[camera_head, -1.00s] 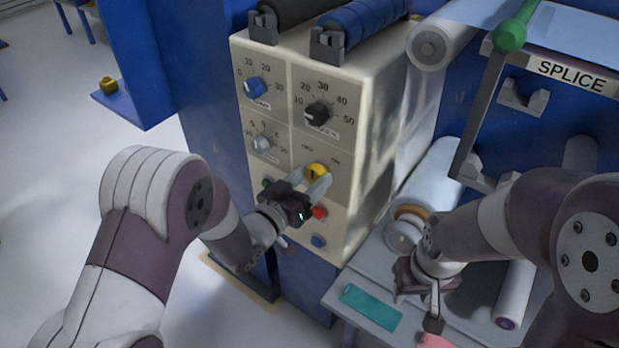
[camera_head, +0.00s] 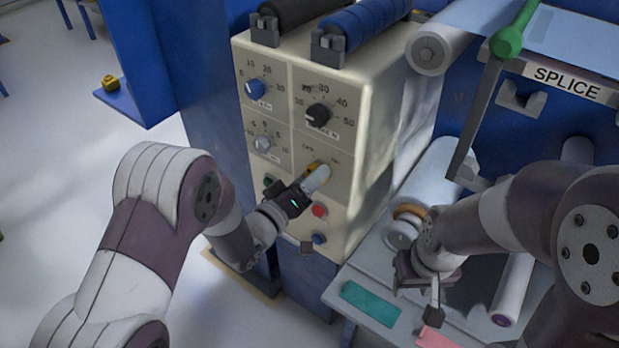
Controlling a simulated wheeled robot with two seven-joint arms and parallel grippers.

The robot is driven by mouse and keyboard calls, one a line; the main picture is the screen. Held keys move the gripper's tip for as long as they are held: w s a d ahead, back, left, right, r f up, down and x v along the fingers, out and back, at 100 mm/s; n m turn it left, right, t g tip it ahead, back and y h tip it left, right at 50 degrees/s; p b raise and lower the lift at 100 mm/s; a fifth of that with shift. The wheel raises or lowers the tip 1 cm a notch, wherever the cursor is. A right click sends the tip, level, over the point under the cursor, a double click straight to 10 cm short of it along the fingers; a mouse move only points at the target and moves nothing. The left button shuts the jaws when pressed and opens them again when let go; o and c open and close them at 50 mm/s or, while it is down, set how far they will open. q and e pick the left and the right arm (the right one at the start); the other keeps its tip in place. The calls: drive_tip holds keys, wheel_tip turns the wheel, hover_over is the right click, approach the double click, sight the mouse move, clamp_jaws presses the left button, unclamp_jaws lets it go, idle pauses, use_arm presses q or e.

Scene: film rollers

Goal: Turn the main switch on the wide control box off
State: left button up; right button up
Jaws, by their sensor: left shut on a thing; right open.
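The wide control box (camera_head: 368,185) is cream, with dials and buttons on its front face. Its main switch is a yellow knob (camera_head: 313,168) on the lower right panel, below small OFF and ON labels. My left gripper (camera_head: 318,176) is shut on the yellow knob, and its fingers hide most of it. The knob's exact angle cannot be told. My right gripper (camera_head: 433,312) is open and empty above the worktable at the lower right.
A blue dial (camera_head: 255,89), a black dial (camera_head: 318,115) and a grey dial (camera_head: 264,143) sit above. A teal pad (camera_head: 370,304) lies on the table.

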idle(0.4)
use_arm(q)
drive_tip(key=o, duration=1.1)
drive_tip(key=shift+c, duration=0.2)
drive_tip(key=v, duration=1.2)
drive_tip(key=shift+s+a, duration=0.2)
drive_tip(key=shift+s, duration=0.15)
